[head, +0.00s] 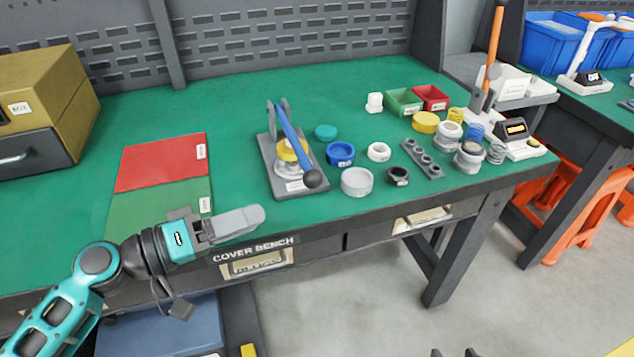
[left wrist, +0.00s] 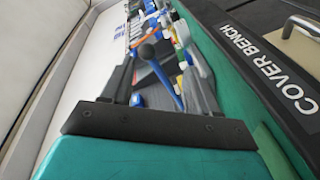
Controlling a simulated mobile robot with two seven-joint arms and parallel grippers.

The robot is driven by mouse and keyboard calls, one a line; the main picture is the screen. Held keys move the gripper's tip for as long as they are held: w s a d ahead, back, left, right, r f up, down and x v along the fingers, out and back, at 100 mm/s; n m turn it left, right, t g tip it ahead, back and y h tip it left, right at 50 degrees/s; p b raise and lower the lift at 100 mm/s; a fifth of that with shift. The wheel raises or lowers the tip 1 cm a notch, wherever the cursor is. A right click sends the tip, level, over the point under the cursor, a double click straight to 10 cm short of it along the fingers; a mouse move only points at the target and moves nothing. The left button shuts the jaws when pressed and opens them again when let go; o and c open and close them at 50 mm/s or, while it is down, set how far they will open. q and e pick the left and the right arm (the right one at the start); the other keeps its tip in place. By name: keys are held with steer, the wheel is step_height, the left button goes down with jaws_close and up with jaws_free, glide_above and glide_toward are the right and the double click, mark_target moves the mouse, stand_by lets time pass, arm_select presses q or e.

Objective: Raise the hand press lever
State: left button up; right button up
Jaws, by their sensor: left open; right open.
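The hand press (head: 268,165) stands on the green bench top, on a grey base plate with a yellow-topped round piece under it. Its blue lever (head: 290,135) slopes down toward the bench front, ending in a dark ball knob (head: 312,179). My left gripper (head: 258,214) is open and empty at the front edge, left of and nearer than the knob, apart from it. In the left wrist view the lever (left wrist: 166,84) and knob (left wrist: 147,51) show beyond and between the open fingers. My right gripper (head: 454,352) shows only as two separated dark tips at the bottom edge.
Red (head: 160,160) and green (head: 150,208) mats lie left of the press. A yellow box (head: 45,90) stands far left. Several rings and caps, such as a blue ring (head: 340,153) and a grey one (head: 356,181), crowd the right. A second press with an orange lever (head: 495,35) stands further right.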

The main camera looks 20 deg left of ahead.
mark_target(313, 181)
arm_select(q)
steer(key=shift+t+h, duration=0.3)
steer(key=p+x, duration=0.1)
steer(key=x, duration=0.3)
steer(key=r+p+x, duration=0.1)
steer(key=x, duration=0.3)
steer(key=r+p+x, duration=0.1)
steer(key=x, duration=0.3)
steer(key=shift+w+a, duration=0.3)
steer(key=shift+a, duration=0.05)
steer(key=shift+w+d+f, duration=0.1)
steer(key=shift+w+d, duration=0.2)
steer(key=shift+d, duration=0.05)
arm_select(e)
steer(key=shift+s+d+r, duration=0.4)
steer(key=shift+s+d, duration=0.05)
steer(key=shift+d, duration=0.25)
arm_select(q)
jaws_close()
arm_select(e)
steer(key=shift+w+r, duration=0.1)
